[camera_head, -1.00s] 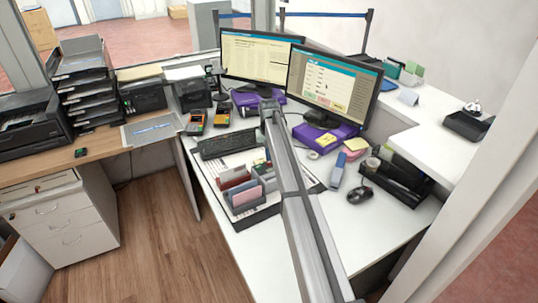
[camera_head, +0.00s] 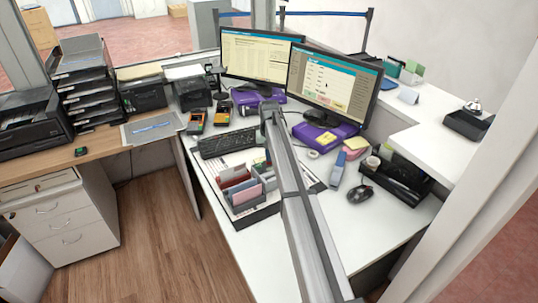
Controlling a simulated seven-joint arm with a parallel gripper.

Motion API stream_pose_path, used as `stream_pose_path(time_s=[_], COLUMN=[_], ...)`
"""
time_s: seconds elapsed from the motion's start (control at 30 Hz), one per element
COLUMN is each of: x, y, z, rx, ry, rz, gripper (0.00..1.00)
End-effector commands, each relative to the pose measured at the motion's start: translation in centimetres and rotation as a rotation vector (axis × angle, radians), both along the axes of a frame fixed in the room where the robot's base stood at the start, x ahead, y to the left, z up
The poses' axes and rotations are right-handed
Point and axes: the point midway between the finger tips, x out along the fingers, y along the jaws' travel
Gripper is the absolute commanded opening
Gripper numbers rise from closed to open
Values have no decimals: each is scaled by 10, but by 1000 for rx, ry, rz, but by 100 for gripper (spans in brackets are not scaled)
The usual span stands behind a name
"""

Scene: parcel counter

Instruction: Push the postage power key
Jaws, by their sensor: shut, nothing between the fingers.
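I cannot make out a postage power key in this view. A dark boxy machine (camera_head: 146,96) stands on the wooden side counter, with a small green spot at its left front. A second dark machine (camera_head: 192,94) stands to its right. Neither shows a readable label or key at this size. My grey arm reaches from the bottom edge up over the white desk (camera_head: 262,236), its far end near the keyboard and monitors. My gripper does not show; the arm's own links may hide it.
Two monitors (camera_head: 333,82) stand at the desk's back on purple bases. A keyboard (camera_head: 225,143), two handheld terminals (camera_head: 196,122), a card organizer (camera_head: 240,188), a mouse (camera_head: 360,194) and a black tray (camera_head: 400,178) surround my arm. The desk's front is clear.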

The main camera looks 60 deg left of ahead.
Motion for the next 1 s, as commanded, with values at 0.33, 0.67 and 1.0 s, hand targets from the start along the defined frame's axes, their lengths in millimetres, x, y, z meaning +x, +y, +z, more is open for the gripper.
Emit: stream_pose_path(time_s=[0.33, 0.67, 1.0], x=[0, 0, 0], y=[0, 0, 0], z=[-4, -3, 9], rx=[0, 0, -1], ry=[0, 0, 0], rz=[0, 0, 0], gripper=[0, 0, 0])
